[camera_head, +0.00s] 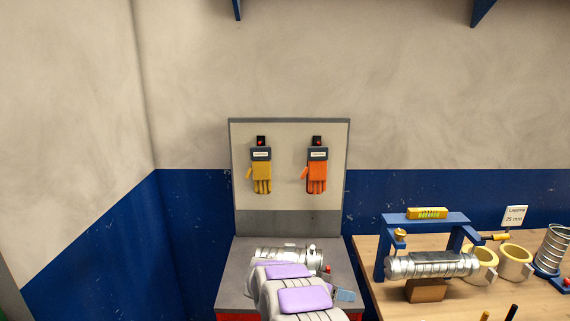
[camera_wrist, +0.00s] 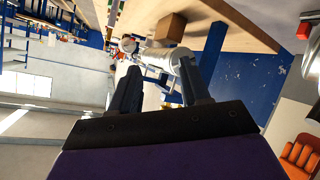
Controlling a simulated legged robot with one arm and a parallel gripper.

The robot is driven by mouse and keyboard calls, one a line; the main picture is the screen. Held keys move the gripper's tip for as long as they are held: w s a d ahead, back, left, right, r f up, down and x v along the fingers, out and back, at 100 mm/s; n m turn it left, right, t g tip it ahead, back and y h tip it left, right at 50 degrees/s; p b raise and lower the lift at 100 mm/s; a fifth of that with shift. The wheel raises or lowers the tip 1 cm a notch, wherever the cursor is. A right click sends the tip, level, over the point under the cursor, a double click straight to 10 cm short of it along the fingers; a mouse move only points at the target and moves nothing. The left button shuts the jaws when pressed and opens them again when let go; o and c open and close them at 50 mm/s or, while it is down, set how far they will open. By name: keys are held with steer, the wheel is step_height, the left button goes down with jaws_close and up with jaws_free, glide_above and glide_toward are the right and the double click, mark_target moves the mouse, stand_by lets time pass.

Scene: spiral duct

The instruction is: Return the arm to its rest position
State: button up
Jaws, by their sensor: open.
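My gripper (camera_wrist: 158,75) shows in the wrist view with its two dark fingers apart and nothing held between them. Beyond the fingers is a silver spiral duct (camera_wrist: 165,58), some way off and partly hidden by a finger. My grey arm with purple pads rises from the bottom centre of the head view, in front of a grey-topped cabinet (camera_head: 238,283). The gripper's fingers cannot be made out in the head view. Another silver duct piece (camera_head: 283,254) lies on the cabinet top, partly hidden behind my arm.
A wooden bench (camera_head: 385,300) at right holds a blue frame (camera_head: 425,219) around a silver duct (camera_head: 432,265), with cream cups beside it. A yellow glove (camera_head: 261,172) and an orange glove (camera_head: 317,171) hang on the back panel. The floor left of the cabinet looks clear.

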steer(key=s+d+r+n+g+y+b, duration=0.1)
steer(key=s+r+n+g+y, duration=0.3)
steer(key=s, duration=1.4)
steer(key=s+d+r+n+g+y, duration=0.1)
steer(key=s+r+n+y, duration=0.35)
steer(key=s, duration=1.45)
steer(key=s+a+r+y, duration=0.1)
steer(key=s+a+y, duration=0.2)
steer(key=s, duration=0.9)
steer(key=shift+a+n+y, duration=0.35)
steer(key=shift+a+n, duration=0.1)
steer(key=shift+a, duration=0.3)
steer(key=shift+o, duration=0.2)
